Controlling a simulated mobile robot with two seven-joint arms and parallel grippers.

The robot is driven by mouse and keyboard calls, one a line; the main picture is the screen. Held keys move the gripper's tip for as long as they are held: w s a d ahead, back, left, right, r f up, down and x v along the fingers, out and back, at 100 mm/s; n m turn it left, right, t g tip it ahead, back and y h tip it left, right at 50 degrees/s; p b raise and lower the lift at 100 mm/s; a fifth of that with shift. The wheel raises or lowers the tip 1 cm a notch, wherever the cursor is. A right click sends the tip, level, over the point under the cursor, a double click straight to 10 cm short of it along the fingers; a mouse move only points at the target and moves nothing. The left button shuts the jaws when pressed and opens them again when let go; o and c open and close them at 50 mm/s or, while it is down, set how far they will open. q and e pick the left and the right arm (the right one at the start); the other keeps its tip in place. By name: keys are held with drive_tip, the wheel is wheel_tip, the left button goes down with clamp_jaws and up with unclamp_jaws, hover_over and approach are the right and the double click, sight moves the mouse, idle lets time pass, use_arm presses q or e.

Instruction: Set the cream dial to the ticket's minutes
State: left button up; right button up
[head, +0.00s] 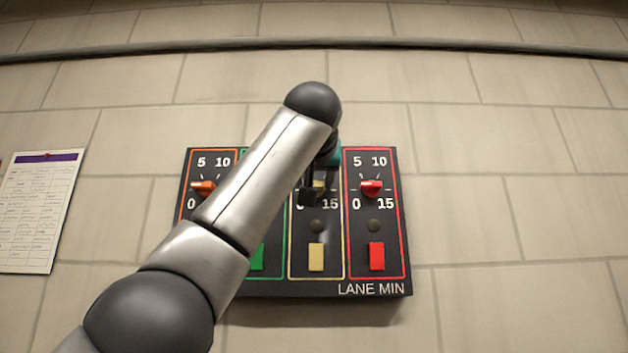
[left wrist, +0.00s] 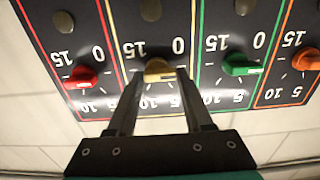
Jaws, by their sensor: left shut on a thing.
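The cream dial (head: 320,185) is in the third lane of a dark wall panel (head: 318,286), above a cream button (head: 316,257). It shows better in the left wrist view (left wrist: 158,70), where the panel appears upside down. My left gripper (head: 314,190) is shut on the cream dial, with one finger on each side of it in the left wrist view (left wrist: 163,82). The scale around the dial reads 0, 5, 10 and 15. The fingers partly cover the dial, and I cannot read its pointer clearly. No ticket can be clearly made out. My right gripper is not in view.
A red dial (head: 371,187) and a green dial (left wrist: 241,65) flank the cream one. An orange dial (head: 203,187) is at the panel's left end. My left arm covers part of the panel. A sheet with a purple header (head: 36,212) hangs on the left wall.

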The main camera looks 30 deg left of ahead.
use_arm(q)
clamp_jaws()
drive_tip(key=shift+m, duration=0.4)
drive_tip(key=m, duration=0.3)
drive_tip(key=shift+d+r+m, duration=0.1)
drive_tip(key=shift+m, duration=0.2)
drive_tip(key=m, duration=0.3)
drive_tip(key=shift+m, duration=0.3)
drive_tip(key=m, duration=0.3)
drive_tip(key=shift+m, duration=0.3)
drive_tip(key=m, duration=0.6)
drive_tip(key=shift+w+d, duration=0.1)
drive_tip(key=shift+d, duration=0.1)
drive_tip(key=m, duration=0.6)
drive_tip(key=shift+w, duration=0.1)
drive_tip(key=o, duration=1.1)
unclamp_jaws()
